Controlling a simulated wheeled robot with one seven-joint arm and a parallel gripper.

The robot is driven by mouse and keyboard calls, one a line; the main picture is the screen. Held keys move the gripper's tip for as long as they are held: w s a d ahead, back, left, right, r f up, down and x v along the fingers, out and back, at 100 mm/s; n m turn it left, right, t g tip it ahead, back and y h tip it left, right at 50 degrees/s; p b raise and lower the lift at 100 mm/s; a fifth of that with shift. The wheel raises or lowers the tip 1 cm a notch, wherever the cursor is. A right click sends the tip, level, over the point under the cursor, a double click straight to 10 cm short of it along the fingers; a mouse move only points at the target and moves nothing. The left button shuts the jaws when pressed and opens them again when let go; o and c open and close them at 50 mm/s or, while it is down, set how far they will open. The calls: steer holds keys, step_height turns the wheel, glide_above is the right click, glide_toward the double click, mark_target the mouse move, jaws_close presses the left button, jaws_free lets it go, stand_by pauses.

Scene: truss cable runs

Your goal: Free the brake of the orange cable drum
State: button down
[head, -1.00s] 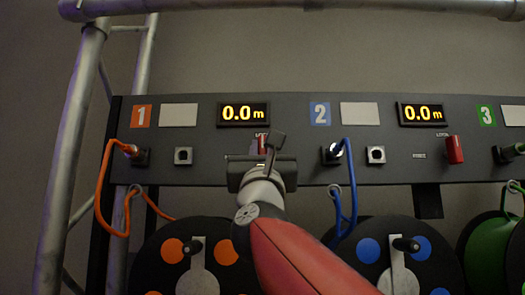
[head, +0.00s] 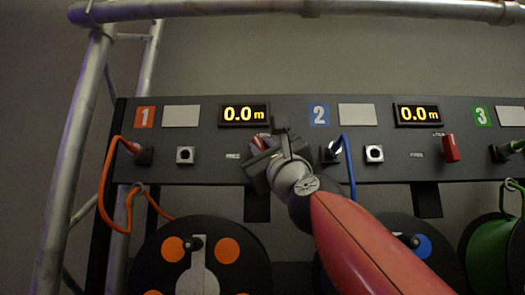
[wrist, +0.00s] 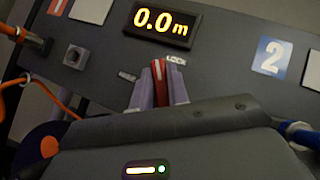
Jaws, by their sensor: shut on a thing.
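The orange cable drum (head: 228,249) is at the lower left of the head view, black with orange discs. Its red brake lever (wrist: 158,86) stands on the panel below the first display. The lever's top also shows in the head view (head: 259,141), beside my gripper. My gripper (wrist: 158,92) is shut on the lever, with a pale purple finger on each side. Against the panel, the lever leans a little left, between the LOCK label (wrist: 176,62) and the FREE label (wrist: 127,76). My gripper hides the lever's base.
The blue plug (head: 332,152) and its cable are just right of my gripper. The orange plug (head: 139,152) and a square socket (head: 185,155) are to the left. The second red lever (head: 451,147) stands upright. A truss tube (head: 300,10) crosses above.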

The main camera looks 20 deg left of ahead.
steer(key=n+g+p, duration=0.1)
steer(key=n, duration=0.1)
steer(key=n+g+y+p, duration=0.1)
steer(key=n+g, duration=0.3)
steer(key=n, duration=0.1)
steer(key=shift+r+y+p, duration=0.3)
steer(key=shift+y+p, duration=0.1)
steer(key=n+g+p, duration=0.1)
steer(key=n+g, duration=0.1)
steer(key=shift+f+g+p, duration=0.1)
steer(key=shift+g+p, duration=0.2)
steer(key=shift+p, duration=0.1)
steer(key=shift+f+n+g+h+p, duration=0.15)
steer(key=shift+n+g+h+p, duration=0.4)
steer(key=shift+n, duration=0.55)
steer(key=shift+f, duration=0.1)
steer(key=c, duration=1.4)
jaws_free()
steer(key=shift+a, duration=0.1)
steer(key=shift+o, duration=0.2)
steer(key=b+v, duration=0.4)
steer(key=v, duration=0.3)
steer(key=shift+s+d, duration=0.2)
steer(key=shift+d, duration=0.15)
